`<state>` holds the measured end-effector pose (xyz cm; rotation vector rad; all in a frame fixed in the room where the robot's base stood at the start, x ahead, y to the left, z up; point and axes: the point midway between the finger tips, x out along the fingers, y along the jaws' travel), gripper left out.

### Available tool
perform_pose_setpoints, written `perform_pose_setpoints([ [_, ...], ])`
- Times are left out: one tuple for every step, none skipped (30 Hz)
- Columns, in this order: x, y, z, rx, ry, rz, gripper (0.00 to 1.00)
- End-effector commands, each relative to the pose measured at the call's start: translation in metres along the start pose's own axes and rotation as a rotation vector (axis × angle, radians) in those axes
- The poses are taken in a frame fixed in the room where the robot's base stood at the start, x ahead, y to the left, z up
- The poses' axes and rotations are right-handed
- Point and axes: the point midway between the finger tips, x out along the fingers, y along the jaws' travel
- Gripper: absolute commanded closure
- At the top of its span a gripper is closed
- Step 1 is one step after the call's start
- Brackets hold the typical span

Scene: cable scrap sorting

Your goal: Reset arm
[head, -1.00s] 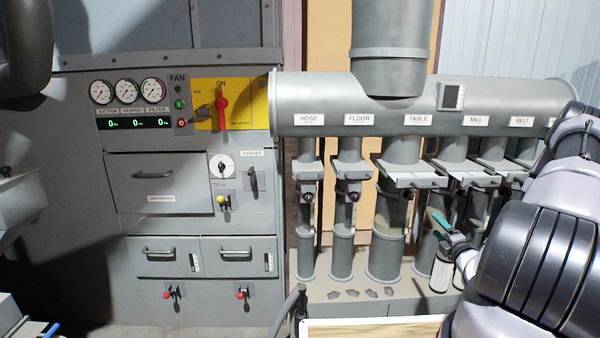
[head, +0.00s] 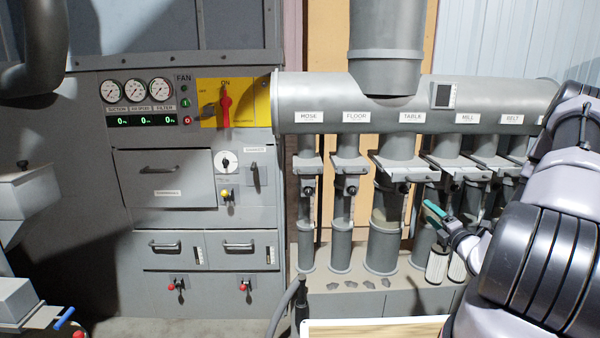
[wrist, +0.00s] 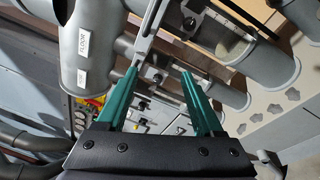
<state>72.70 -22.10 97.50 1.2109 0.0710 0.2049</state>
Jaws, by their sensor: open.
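My gripper (head: 436,214) is at the right of the head view, in front of the lower pipes of the duct manifold. In the wrist view its two green fingers (wrist: 160,95) stand wide apart with nothing between them. My arm comes in from the right edge and is bent, with the gripper pointing up and left. Beyond the fingers in the wrist view are grey pipes and slide gates, apart from the gripper as far as I can tell.
A grey manifold (head: 400,104) with labelled branches and slide gates (head: 405,167) spans the back. A cabinet (head: 200,215) with gauges, drawers and a red fan switch (head: 226,104) stands left. Dark scraps (head: 333,286) lie on the ledge below. A wood-topped surface (head: 375,328) is at the bottom.

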Motion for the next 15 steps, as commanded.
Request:
perform_pose_setpoints([
  [0.004,0.010,-0.002,-0.023,0.025,0.020,0.31],
  [0.006,0.016,-0.003,-0.037,0.043,0.033,0.31],
  [0.009,0.025,-0.005,-0.058,0.066,0.050,0.31],
  [0.010,0.032,-0.008,-0.075,0.086,0.065,0.31],
  [0.012,0.039,-0.010,-0.093,0.106,0.080,0.31],
  [0.015,0.049,-0.013,-0.117,0.135,0.101,0.31],
  [0.017,0.057,-0.016,-0.139,0.159,0.119,0.31],
  [0.018,0.066,-0.019,-0.160,0.183,0.136,0.31],
  [0.020,0.078,-0.024,-0.192,0.217,0.163,0.31],
  [0.021,0.088,-0.028,-0.220,0.247,0.184,0.31],
  [0.022,0.099,-0.032,-0.249,0.278,0.207,0.31],
  [0.023,0.114,-0.039,-0.296,0.325,0.242,0.31],
  [0.023,0.127,-0.045,-0.334,0.364,0.271,0.31],
  [0.022,0.140,-0.051,-0.376,0.405,0.301,0.31],
  [0.021,0.158,-0.060,-0.435,0.461,0.344,0.31],
])
